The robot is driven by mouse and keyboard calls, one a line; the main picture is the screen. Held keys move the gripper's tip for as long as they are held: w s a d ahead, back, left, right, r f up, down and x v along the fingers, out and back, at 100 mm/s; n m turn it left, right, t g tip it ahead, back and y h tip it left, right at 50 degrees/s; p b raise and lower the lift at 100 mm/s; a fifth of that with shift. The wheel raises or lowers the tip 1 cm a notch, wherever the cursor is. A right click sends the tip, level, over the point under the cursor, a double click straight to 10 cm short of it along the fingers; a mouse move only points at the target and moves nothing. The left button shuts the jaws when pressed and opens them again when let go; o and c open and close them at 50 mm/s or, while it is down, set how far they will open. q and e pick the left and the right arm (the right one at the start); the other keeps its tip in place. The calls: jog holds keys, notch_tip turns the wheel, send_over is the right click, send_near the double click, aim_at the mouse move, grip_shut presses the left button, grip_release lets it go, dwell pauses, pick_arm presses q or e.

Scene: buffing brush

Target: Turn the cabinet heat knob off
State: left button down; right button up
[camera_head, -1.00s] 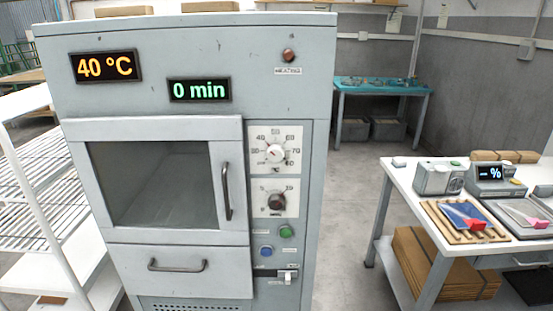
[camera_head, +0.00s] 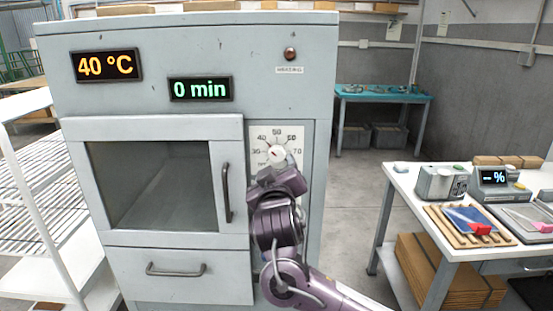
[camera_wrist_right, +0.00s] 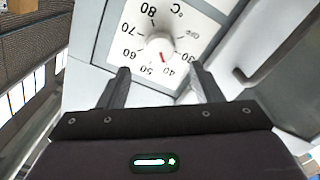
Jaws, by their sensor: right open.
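The grey cabinet (camera_head: 180,60) stands in front of me, with displays reading 40 °C and 0 min. Its white heat knob (camera_head: 276,154) sits on a white dial plate marked in degrees; in the right wrist view the knob (camera_wrist_right: 159,46) has a red pointer mark near 40. My right gripper (camera_wrist_right: 160,80) is open, with its two fingers apart on either side below the knob and nothing between them. In the head view the right gripper (camera_head: 278,170) is just below the knob and partly overlaps it. The lower timer dial and buttons are hidden by my right arm. My left gripper is not seen.
The cabinet door handle (camera_head: 225,192) sticks out left of the dial. A white wire rack (camera_head: 40,190) stands at the left. A white table (camera_head: 400,180) with devices and trays is at the right. Clear floor (camera_head: 350,200) lies between cabinet and table.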

aim_at(277, 156)
jog(key=w+p, duration=0.1)
jog(key=w, duration=0.5)
jog(key=shift+w+p, duration=0.2)
jog(key=shift+p, duration=0.2)
jog(key=shift+w+f, duration=0.1)
jog(key=shift+w, duration=0.35)
jog(key=c, duration=1)
